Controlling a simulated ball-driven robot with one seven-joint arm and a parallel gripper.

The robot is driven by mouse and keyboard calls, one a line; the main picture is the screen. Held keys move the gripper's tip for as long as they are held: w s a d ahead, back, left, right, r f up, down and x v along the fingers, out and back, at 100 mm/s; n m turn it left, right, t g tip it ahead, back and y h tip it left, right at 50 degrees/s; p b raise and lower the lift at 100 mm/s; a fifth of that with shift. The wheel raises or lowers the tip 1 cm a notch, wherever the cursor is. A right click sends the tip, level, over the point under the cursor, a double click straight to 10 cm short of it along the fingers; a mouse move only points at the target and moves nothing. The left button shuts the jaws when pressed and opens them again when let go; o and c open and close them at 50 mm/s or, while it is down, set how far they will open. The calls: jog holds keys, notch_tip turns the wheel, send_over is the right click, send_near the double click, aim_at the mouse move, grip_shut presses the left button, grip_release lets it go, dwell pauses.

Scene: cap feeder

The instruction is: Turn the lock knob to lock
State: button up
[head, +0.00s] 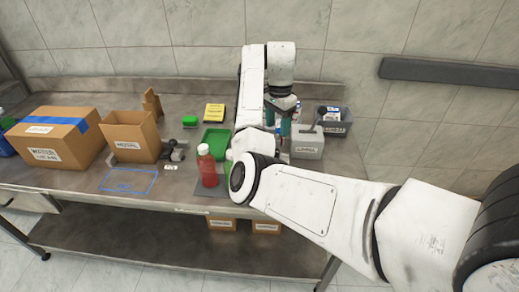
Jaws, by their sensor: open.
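I cannot make out a lock knob for certain in the head view. A small dark metal fixture (175,152) with a rounded end stands on the table beside the open carton. A grey labelled box (307,145) with a dark rod rising from it stands on the right. My gripper (282,106) points down over the back right of the table, left of the grey box. It is open; its fingers are small and partly hidden by my arm. I see nothing held in it.
A red bottle (207,166) stands near the front edge, by a green tray (215,139). An open carton (131,137) and a taped carton (57,136) fill the left. A dark bin (336,120) stands at the back right. My arm covers the right front.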

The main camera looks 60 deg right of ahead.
notch_tip(320, 180, down, 11)
jog(key=shift+w+r+p, duration=0.15)
jog(key=shift+r+p, duration=0.05)
jog(key=shift+p, duration=0.25)
jog(key=c, duration=1)
